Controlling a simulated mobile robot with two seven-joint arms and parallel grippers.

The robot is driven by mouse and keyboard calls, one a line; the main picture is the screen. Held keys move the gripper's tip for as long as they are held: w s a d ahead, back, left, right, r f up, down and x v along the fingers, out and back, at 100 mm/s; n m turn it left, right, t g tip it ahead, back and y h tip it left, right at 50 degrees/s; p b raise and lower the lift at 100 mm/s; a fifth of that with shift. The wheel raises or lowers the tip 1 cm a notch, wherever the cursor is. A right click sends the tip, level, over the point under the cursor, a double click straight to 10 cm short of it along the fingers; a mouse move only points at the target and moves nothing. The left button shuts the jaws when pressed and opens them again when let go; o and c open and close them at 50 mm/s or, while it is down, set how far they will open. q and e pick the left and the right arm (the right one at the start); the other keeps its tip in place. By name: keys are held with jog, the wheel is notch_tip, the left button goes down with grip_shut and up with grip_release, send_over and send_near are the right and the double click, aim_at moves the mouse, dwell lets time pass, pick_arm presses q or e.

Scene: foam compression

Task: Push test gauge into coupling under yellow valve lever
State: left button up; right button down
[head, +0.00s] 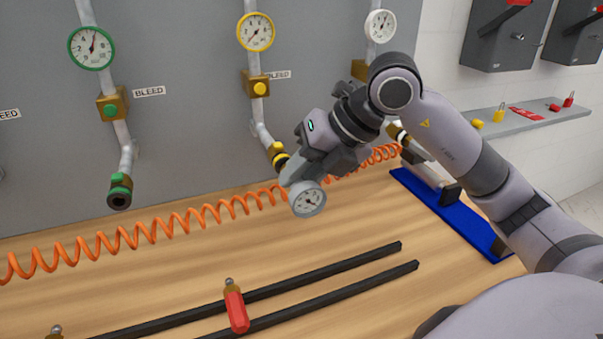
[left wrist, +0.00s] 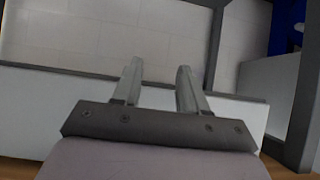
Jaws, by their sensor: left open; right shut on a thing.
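The test gauge (head: 308,200), a small round grey gauge with a white dial, is held by my right gripper (head: 295,182), which is shut on it. The gripper and gauge are just below the yellow-banded coupling (head: 278,155) at the lower end of the middle pipe. The gripper partly covers the gauge's upper end, so I cannot tell whether gauge and coupling touch. The yellow valve (head: 257,86) sits higher on that pipe, below a yellow-rimmed gauge (head: 256,32). My left gripper (left wrist: 158,80) is open and empty in the left wrist view, away from the panel pipes.
A green-marked coupling (head: 120,194) hangs at the left. An orange coiled hose (head: 180,221) runs along the panel's foot behind my right gripper. Black rails (head: 330,268) and a red-handled tool (head: 236,310) lie on the wooden bench. A blue mat (head: 450,218) is at right.

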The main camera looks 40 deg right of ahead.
jog(key=shift+w+d+r, duration=0.1)
jog(key=shift+w+d, duration=0.05)
jog(key=shift+w, duration=0.3)
dwell(0.3)
jog(key=c, duration=0.9)
grip_release()
jog(key=shift+o, duration=0.2)
jog(key=v, duration=0.7)
jog(key=shift+s, duration=0.1)
